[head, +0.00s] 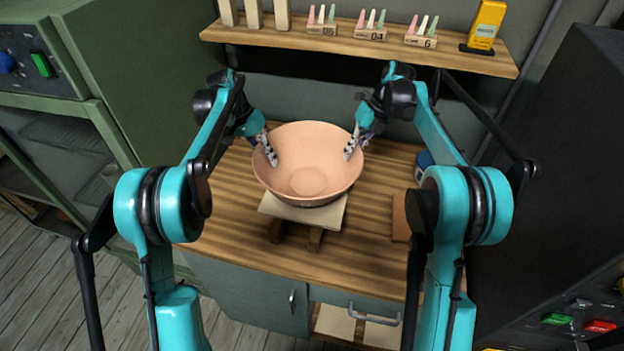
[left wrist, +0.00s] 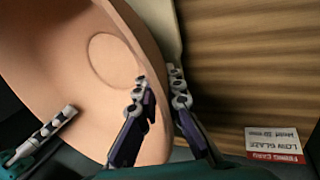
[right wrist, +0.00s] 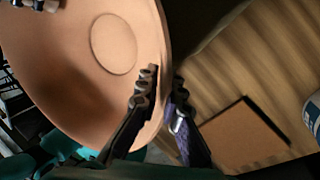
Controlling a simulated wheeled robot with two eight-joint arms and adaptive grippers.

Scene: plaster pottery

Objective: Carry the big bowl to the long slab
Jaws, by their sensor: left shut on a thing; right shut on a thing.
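The big bowl (head: 308,182) is wide and terracotta-pink, and sits over a pale slab (head: 330,215) on short dark supports; I cannot tell whether it touches the slab. My left gripper (head: 268,150) is shut on the bowl's left rim, one finger inside and one outside, as the left wrist view (left wrist: 160,88) shows. My right gripper (head: 352,145) is shut on the right rim in the same way, seen in the right wrist view (right wrist: 165,85). The bowl looks about level. The slab's far part is hidden under the bowl.
The wooden worktop (head: 375,245) has free room in front and to the right. A brown flat piece (right wrist: 243,133) and a blue container (head: 425,163) stand at the right. A white-and-red card (left wrist: 273,145) lies at the left. A shelf (head: 370,45) with several small items spans the back.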

